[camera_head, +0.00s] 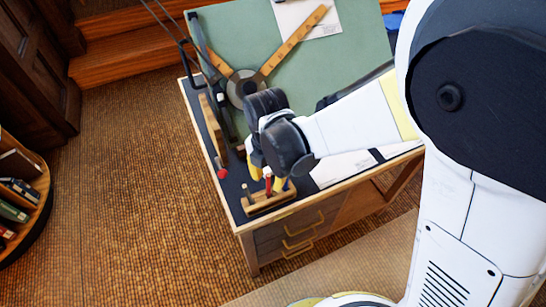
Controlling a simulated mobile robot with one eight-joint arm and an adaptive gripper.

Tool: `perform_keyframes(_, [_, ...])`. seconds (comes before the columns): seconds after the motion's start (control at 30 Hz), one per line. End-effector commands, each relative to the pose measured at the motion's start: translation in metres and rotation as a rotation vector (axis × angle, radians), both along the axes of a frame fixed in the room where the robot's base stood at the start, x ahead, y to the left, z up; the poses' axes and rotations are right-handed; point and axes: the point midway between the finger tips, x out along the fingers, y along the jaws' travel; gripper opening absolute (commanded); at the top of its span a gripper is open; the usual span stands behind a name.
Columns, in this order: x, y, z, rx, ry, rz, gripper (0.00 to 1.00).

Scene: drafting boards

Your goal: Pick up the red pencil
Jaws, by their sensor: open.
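The red pencil (268,184) stands in a small wooden holder (263,208) at the near corner of the drafting desk. Only a short length of it shows; my gripper hides part of the rest. A blue item, perhaps another pencil (287,186), stands to its right. My gripper (268,174) is open above the holder, its yellow fingers pointing down. In the picture, one finger is left of the red pencil and one right of it. I cannot tell whether they touch it or how deep they reach.
The desk carries a green drafting board (345,65) with a wooden-armed drafting tool (290,45) and a paper sheet (292,17). A red ball (222,173) lies left of my gripper near the desk edge. A bookshelf (25,190) stands at far left. Carpeted floor between is clear.

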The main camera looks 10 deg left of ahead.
Motion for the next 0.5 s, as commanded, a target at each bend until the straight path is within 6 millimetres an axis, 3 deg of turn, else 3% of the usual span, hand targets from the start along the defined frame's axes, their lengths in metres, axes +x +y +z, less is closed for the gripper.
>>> perform_keyframes(0.33, [0.008,0.001,-0.045,0.000,0.000,-0.002,0.39])
perform_keyframes(0.5, [0.007,0.001,-0.053,0.000,-0.001,-0.002,0.39])
